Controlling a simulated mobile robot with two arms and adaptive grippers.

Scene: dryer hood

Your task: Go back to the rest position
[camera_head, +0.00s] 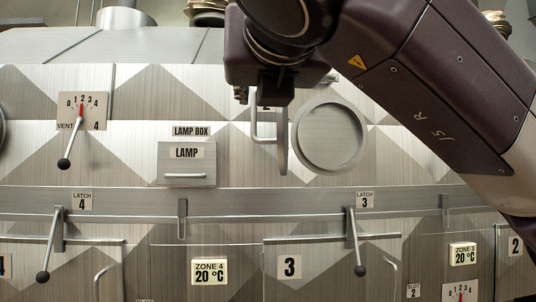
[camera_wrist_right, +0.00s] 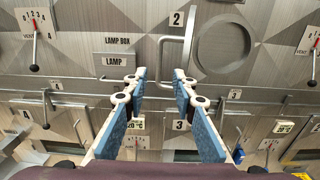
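My right gripper (camera_wrist_right: 158,80) is open and empty in the right wrist view, with its two blue-padded fingers apart. In the head view my right arm comes in from the upper right and hangs in front of the dryer hood (camera_head: 130,140). The arm's dark end is just above the handle (camera_head: 258,125) and a thin upright plate (camera_head: 283,140), and hides the fingers. My left gripper is in neither view.
A round porthole (camera_head: 330,138) is right of the handle. The lamp box (camera_head: 187,164) is to its left. The vent lever (camera_head: 72,142) points down-left. The latch 4 lever (camera_head: 49,245) and latch 3 lever (camera_head: 355,243) hang down below. Zone doors line the bottom.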

